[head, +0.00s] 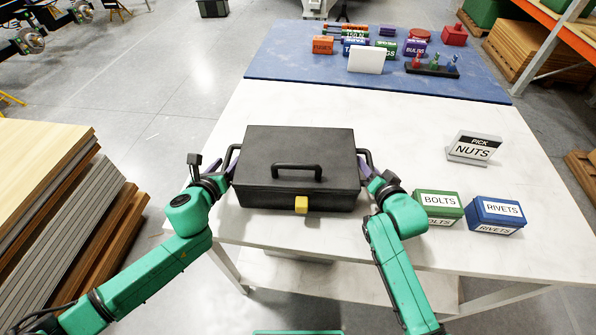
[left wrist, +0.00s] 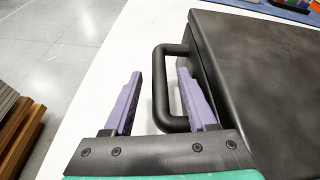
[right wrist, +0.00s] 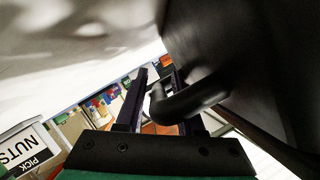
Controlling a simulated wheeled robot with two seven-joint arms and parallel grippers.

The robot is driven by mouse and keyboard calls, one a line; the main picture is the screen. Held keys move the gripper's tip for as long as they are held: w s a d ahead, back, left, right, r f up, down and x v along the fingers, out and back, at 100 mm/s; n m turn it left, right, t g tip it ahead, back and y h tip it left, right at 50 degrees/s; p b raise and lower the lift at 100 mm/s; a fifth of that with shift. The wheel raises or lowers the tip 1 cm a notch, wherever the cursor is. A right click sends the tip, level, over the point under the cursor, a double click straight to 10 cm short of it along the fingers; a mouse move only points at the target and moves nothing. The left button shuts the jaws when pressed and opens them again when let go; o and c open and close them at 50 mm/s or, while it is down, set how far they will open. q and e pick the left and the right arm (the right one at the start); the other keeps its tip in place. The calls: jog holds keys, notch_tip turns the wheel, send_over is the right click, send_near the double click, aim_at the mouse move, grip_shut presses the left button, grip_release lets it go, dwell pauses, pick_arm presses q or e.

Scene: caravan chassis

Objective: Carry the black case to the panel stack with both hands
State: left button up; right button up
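The black case (head: 297,160) sits flat and closed on the white table (head: 420,130), with a lid handle, a yellow latch and a side handle at each end. My left gripper (head: 230,168) is at the left side handle; in the left wrist view its purple fingers (left wrist: 165,95) stand apart around the handle (left wrist: 168,90), not closed on it. My right gripper (head: 365,172) is at the right side handle; in the right wrist view its fingers (right wrist: 158,95) are apart with the handle (right wrist: 185,103) between them. The panel stack (head: 50,200) stands on the floor at the left.
A green bolts box (head: 438,206), a blue rivets box (head: 495,215) and a nuts sign (head: 474,147) stand right of the case. A blue mat (head: 290,60) with several small containers lies at the back. Floor shows between table and panel stack.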

pick_arm(q)
jog(key=c, duration=0.5)
pick_arm(e)
jog(key=c, duration=0.5)
pick_arm(q)
grip_shut()
pick_arm(e)
grip_shut()
pick_arm(q)
jog(key=shift+r, duration=0.1)
pick_arm(e)
jog(key=shift+r, duration=0.1)
